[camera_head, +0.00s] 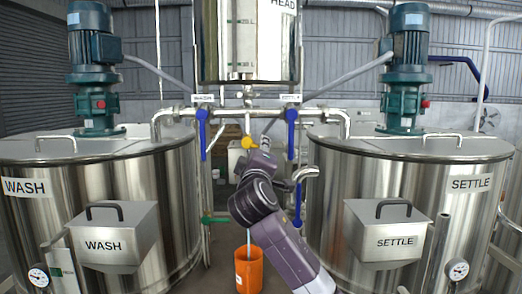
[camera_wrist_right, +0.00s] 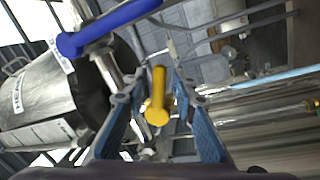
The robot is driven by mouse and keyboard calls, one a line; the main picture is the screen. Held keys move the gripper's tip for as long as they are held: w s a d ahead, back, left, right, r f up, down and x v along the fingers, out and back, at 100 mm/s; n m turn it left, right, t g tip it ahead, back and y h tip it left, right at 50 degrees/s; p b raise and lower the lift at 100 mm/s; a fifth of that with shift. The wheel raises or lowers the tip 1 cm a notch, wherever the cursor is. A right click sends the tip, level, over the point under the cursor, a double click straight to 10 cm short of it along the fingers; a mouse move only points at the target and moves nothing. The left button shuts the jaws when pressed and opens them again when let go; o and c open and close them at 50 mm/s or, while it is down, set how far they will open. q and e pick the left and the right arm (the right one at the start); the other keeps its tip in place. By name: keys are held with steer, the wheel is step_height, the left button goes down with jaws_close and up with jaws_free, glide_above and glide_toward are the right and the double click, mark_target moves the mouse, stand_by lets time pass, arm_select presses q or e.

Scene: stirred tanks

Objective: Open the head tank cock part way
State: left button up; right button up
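The head tank (camera_head: 248,40) hangs at the top centre, with a pipe running down from it. A yellow cock handle (camera_head: 247,142) is on the pipework below it. In the right wrist view the yellow handle (camera_wrist_right: 158,95) lies between the fingers of my right gripper (camera_wrist_right: 157,100), which are spread with gaps on both sides. In the head view my right arm reaches up from below and its gripper (camera_head: 260,148) is beside the yellow handle, small and partly hidden by its wrist. My left gripper is not in view.
Blue handles hang under the WASH label (camera_head: 203,115) and SETTLE label (camera_head: 291,115); a blue handle (camera_wrist_right: 105,28) crosses near the right gripper. The wash tank (camera_head: 160,185) and settle tank (camera_head: 350,170) flank the arm. An orange bucket (camera_head: 249,272) stands below.

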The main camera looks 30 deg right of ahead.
steer(key=v, duration=1.2)
